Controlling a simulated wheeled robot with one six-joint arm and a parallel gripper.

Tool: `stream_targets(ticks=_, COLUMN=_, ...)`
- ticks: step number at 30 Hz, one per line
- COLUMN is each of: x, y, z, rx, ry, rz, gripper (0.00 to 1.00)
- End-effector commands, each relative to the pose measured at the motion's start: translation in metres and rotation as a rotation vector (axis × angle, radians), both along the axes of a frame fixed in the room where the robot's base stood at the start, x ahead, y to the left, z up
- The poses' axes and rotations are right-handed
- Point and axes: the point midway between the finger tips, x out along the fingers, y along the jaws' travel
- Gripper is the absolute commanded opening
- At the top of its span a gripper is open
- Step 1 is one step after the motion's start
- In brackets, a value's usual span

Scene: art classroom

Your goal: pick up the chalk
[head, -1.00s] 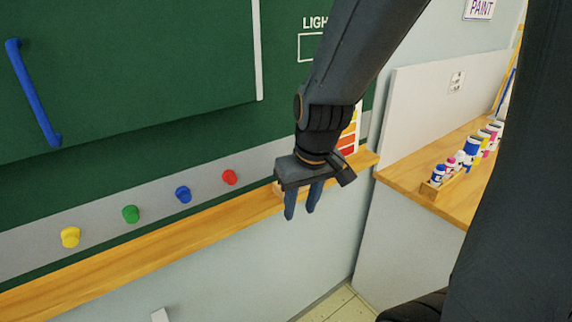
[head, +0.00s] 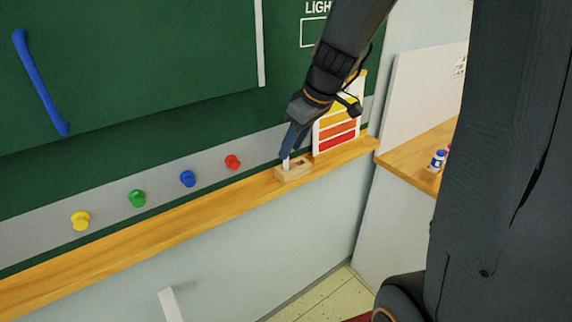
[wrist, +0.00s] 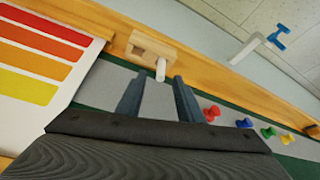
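The white chalk (head: 285,164) stands upright in a small wooden holder (head: 294,174) on the wooden ledge. In the wrist view the chalk (wrist: 161,70) sticks out of the holder (wrist: 150,48), its free end pointing towards my gripper. My gripper (head: 287,152) is right at the chalk's upper end in the head view. In the wrist view my gripper (wrist: 158,80) has its two fingers apart, with the chalk's end lined up between the tips. Whether a finger touches the chalk cannot be told.
A colour chart (head: 338,125) stands on the ledge (head: 200,216) just right of the holder. Red (head: 233,162), blue (head: 188,179), green (head: 137,198) and yellow (head: 80,221) knobs line the grey strip to the left. A side counter (head: 415,153) is at right.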

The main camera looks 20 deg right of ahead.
Motion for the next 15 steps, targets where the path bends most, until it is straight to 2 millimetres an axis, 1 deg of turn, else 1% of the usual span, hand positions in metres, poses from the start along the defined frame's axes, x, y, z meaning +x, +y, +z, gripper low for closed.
stream_targets(ticks=9, x=0.011, y=0.01, z=-0.034, rx=0.0, ry=0.005, rz=0.0, gripper=0.34)
stream_targets(ticks=15, x=0.015, y=0.012, z=-0.043, rx=-0.001, ry=0.003, rz=-0.001, gripper=0.34)
